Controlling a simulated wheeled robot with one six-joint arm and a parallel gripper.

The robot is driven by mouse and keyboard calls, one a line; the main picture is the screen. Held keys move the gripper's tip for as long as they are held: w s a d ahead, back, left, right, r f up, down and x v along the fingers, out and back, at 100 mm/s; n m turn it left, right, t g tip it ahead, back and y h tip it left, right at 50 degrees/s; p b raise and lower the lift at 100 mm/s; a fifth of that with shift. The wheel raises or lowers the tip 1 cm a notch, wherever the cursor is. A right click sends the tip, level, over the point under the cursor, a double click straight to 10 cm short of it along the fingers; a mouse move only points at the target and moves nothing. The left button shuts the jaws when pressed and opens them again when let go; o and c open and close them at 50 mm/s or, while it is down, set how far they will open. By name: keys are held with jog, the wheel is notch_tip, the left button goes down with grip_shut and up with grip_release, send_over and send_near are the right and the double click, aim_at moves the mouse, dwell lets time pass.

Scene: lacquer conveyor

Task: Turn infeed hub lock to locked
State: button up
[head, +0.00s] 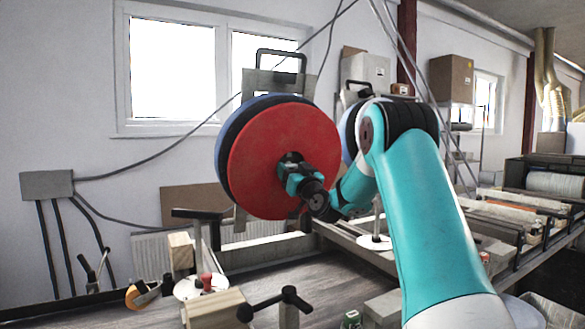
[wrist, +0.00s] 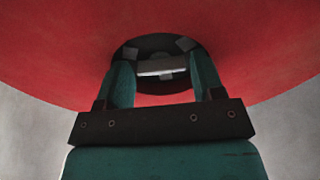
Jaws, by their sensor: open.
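The infeed hub lock shows in the wrist view as a light grey bar (wrist: 162,67) set in a dark round hub (wrist: 157,46) at the centre of a red disc (wrist: 60,60). In the head view the red disc (head: 262,145) stands upright, with its dark hub partly hidden by my gripper (head: 291,172). In the wrist view my gripper (wrist: 163,72) is open, with one teal finger on each side of the bar. I cannot tell whether the fingers touch the bar or which position the lock is in.
A second reel (head: 348,130) stands behind my arm. A bench (head: 95,316) below carries a wooden block (head: 216,308), a black-handled clamp (head: 275,300) and an orange tool (head: 142,294). Rollers (head: 520,205) lie to the right. A grey box (head: 46,184) with cables is on the wall.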

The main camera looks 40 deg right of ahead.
jog(key=c, duration=0.7)
jog(key=shift+o, duration=0.2)
jog(key=shift+m, duration=0.4)
jog(key=m+p, duration=0.1)
jog(key=m, duration=0.1)
jog(key=m+h+p, duration=0.1)
jog(key=m, duration=0.1)
jog(key=shift+a+r+m, duration=0.15)
jog(key=shift+m, duration=0.15)
jog(key=m+g+p, duration=0.1)
jog(key=m+p, duration=0.3)
jog(key=m, duration=0.1)
jog(key=shift+r+h, duration=0.15)
jog(key=shift+h, duration=0.25)
jog(key=m+g+p, duration=0.1)
jog(key=m+p, duration=0.4)
jog(key=m, duration=0.1)
jog(key=shift+r, duration=0.1)
jog(key=shift+m+p, duration=1.5)
jog(key=shift+m, duration=0.1)
jog(key=shift+a+f, duration=0.1)
jog(key=shift+f, duration=0.1)
